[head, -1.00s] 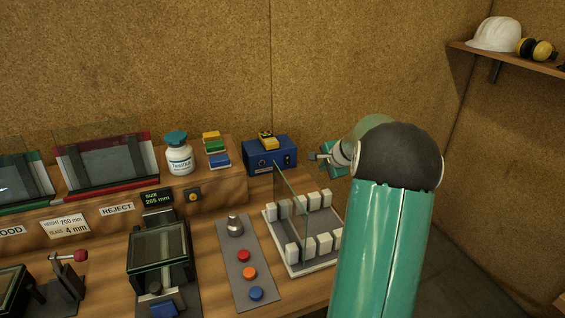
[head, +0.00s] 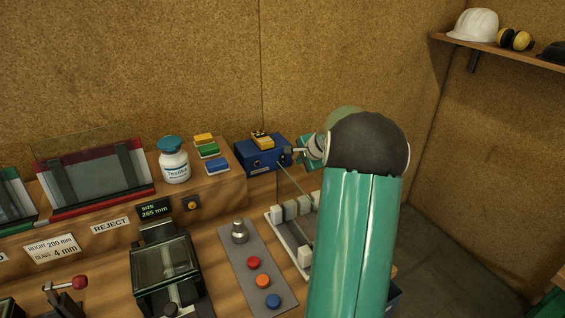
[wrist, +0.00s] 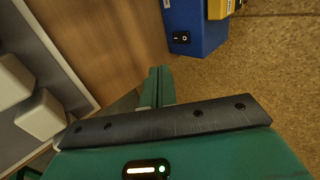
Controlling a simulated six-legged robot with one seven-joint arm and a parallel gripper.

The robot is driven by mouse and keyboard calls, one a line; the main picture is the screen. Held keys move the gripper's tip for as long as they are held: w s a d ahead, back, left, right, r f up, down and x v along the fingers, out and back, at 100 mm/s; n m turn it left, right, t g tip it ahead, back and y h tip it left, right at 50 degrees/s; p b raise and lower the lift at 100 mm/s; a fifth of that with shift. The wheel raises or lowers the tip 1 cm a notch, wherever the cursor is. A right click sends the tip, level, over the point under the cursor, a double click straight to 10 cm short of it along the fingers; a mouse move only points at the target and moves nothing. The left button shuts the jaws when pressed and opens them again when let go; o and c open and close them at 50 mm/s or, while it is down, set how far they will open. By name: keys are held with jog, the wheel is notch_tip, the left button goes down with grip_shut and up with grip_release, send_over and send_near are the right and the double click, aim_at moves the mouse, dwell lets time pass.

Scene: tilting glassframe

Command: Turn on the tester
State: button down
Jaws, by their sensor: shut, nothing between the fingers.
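A blue box (head: 259,158), which looks like the tester, sits at the right end of the raised wooden shelf with a yellow device (head: 263,141) on top. In the wrist view the box (wrist: 205,20) is at the top, and a small black rocker switch (wrist: 181,37) shows on its side face. I cannot tell whether the switch is on or off. My gripper (head: 290,151) is just right of the box. In the wrist view its green fingers (wrist: 160,72) are shut and empty, below the switch with a gap to the box.
A rack with white blocks (head: 304,257) and a glass pane stands below my arm. A panel with red, orange and blue buttons (head: 262,281) is left of it. A white bottle (head: 174,166) and coloured blocks (head: 208,150) stand left of the box. A corkboard wall is behind.

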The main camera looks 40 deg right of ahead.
aim_at(283, 159)
jog(key=x, duration=1)
jog(key=shift+f, duration=0.15)
jog(key=shift+w+d, duration=0.25)
jog(key=shift+w, duration=0.35)
jog(key=shift+w+d, duration=0.2)
jog(key=shift+w, duration=0.4)
jog(key=shift+w+d, duration=0.2)
jog(key=shift+w, duration=0.4)
jog(key=shift+w+f, duration=0.15)
